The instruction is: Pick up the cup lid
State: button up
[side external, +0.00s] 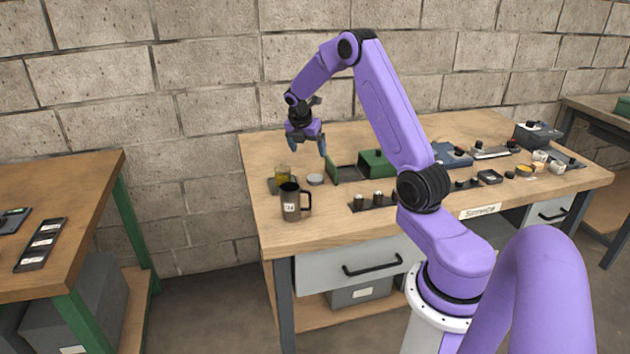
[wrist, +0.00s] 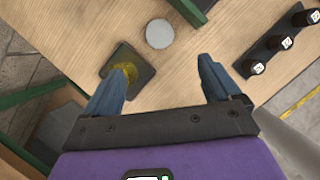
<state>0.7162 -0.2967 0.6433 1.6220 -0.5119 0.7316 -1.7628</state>
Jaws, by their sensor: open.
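The cup lid, a small round light-grey disc (side external: 315,179), lies flat on the wooden bench between the yellow glass and a green block. In the wrist view the lid (wrist: 159,34) is at the top centre, beyond my fingertips. My gripper (side external: 307,146) is open and empty, above the bench and apart from the lid. Its two blue fingers also show in the wrist view (wrist: 162,72), spread wide with bare bench between them. Nothing covers the lid in either view.
A yellow glass (side external: 283,173) stands on a dark square coaster (wrist: 142,85) beside the lid. A dark mug (side external: 291,204) stands nearer the front edge. A green block (side external: 377,163) and a rack of dark knobs (wrist: 280,40) lie to the right.

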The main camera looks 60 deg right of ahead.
aim_at(315, 178)
jog(key=x, duration=1.4)
jog(key=shift+a, duration=0.1)
jog(key=c, duration=1.1)
